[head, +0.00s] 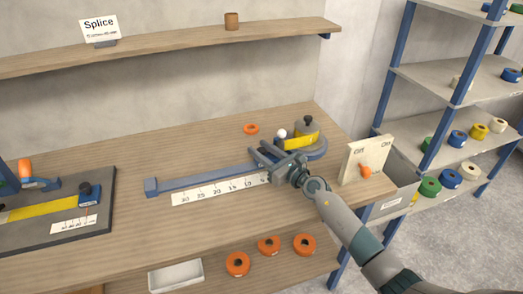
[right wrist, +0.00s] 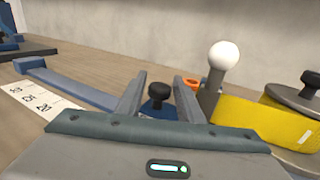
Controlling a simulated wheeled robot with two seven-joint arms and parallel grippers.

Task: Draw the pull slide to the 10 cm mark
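The pull slide shows in the right wrist view as a dark blue block with a round black knob (right wrist: 158,93). In the head view my right gripper hides it. The slide's blue rail (head: 205,177) runs left to an end block, alongside a white scale strip (head: 215,190) with numbers falling from 30 at the left. My right gripper (head: 262,151) is at the rail's right end, by the tape holder. Its fingers (right wrist: 157,100) are apart, with the knob seen between them and gaps on both sides. My left gripper is not in view.
The tape holder (head: 305,144) with yellow tape and a white-ball lever (right wrist: 224,55) stands close right of my right gripper. An Off/On switch panel (head: 357,153) is farther right. A dark board (head: 100,222) with yellow tape lies left. An orange roll (head: 251,128) lies behind.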

